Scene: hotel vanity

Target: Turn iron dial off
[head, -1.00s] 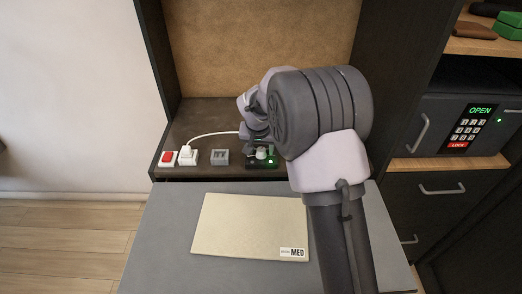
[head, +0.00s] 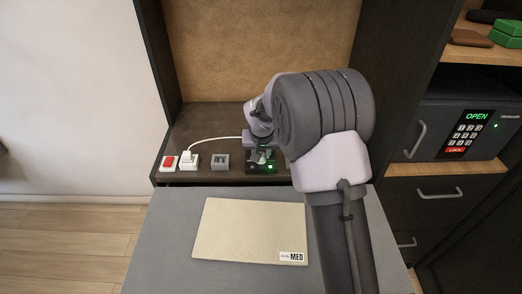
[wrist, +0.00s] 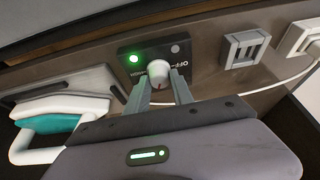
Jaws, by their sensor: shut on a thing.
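The iron dial (wrist: 159,74) is a pale round knob on a dark panel (wrist: 128,52) with a lit green light and an unlit grey one. My gripper (wrist: 162,85) is shut on the dial, with one finger on each side of it. In the head view the dial panel (head: 268,169) shows at the front of the dark shelf, its green light lit, and my arm covers part of it. The iron (wrist: 57,124), white and teal, stands beside the panel at the left of the wrist view. It is hidden behind my arm in the head view.
A grey slotted block (head: 220,162), a white plug (head: 189,160) with a cord and a red switch (head: 170,162) line the shelf's front edge. A beige board marked MED (head: 250,230) lies on the grey surface below. A safe (head: 462,128) stands at the right.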

